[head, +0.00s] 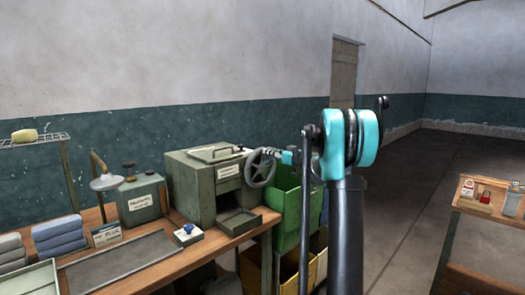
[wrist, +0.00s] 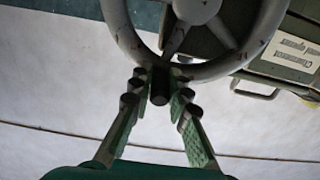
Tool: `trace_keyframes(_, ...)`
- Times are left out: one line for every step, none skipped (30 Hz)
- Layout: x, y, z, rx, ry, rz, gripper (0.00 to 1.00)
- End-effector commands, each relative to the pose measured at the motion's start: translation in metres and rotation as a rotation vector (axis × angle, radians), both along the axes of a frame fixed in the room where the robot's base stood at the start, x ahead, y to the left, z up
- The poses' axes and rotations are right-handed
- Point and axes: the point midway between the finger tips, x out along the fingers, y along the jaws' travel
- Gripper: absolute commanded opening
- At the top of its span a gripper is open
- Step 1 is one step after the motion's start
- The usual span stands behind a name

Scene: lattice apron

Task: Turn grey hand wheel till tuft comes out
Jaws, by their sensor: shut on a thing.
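The grey hand wheel (head: 257,180) is on the right side of a grey-green machine (head: 192,187) on the bench. In the wrist view the wheel's rim and spokes (wrist: 268,22) fill the top. My gripper (head: 277,154) reaches the wheel from the right. In the wrist view my gripper's two fingers (wrist: 160,82) close around a dark peg-like handle (wrist: 160,92) at the wheel's rim. An open-topped tray (head: 240,222) juts from the machine's lower front. I see no tuft in it or elsewhere.
Left of the machine stand a green labelled tank (head: 142,203), a lamp-like stand (head: 106,183) and folded blue cloths (head: 58,237). Green bins (head: 288,205) stand under my arm. Another table (head: 490,208) is at right; the floor between is clear.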

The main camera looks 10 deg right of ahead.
Motion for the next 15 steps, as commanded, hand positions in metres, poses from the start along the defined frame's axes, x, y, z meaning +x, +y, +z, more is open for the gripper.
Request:
trace_keyframes(0.0048,-0.0070,-0.0021,-0.001,0.000,-0.003,0.00)
trace_keyframes(0.0067,-0.0094,-0.0027,-0.001,0.000,-0.003,0.00)
trace_keyframes(0.0084,-0.0118,-0.0032,-0.001,0.000,-0.003,0.00)
trace_keyframes(0.0093,-0.0131,-0.0035,-0.001,0.000,-0.002,0.00)
trace_keyframes(0.0098,-0.0138,-0.0037,-0.001,0.000,-0.002,0.00)
trace_keyframes(0.0100,-0.0140,-0.0037,-0.001,0.000,-0.002,0.00)
trace_keyframes(0.0099,-0.0138,-0.0036,-0.001,0.000,-0.002,0.00)
trace_keyframes(0.0098,-0.0136,-0.0036,-0.001,0.000,-0.002,0.00)
trace_keyframes(0.0097,-0.0136,-0.0035,-0.001,0.000,-0.002,0.00)
trace_keyframes(0.0098,-0.0135,-0.0035,-0.001,-0.001,-0.002,0.00)
trace_keyframes(0.0098,-0.0135,-0.0034,-0.001,-0.001,-0.002,0.00)
trace_keyframes(0.0098,-0.0135,-0.0034,-0.001,-0.001,-0.002,0.00)
trace_keyframes(0.0100,-0.0137,-0.0036,-0.001,-0.001,-0.002,0.00)
trace_keyframes(0.0104,-0.0143,-0.0041,0.000,0.000,-0.002,0.00)
trace_keyframes(0.0115,-0.0156,-0.0052,0.000,0.000,-0.002,0.00)
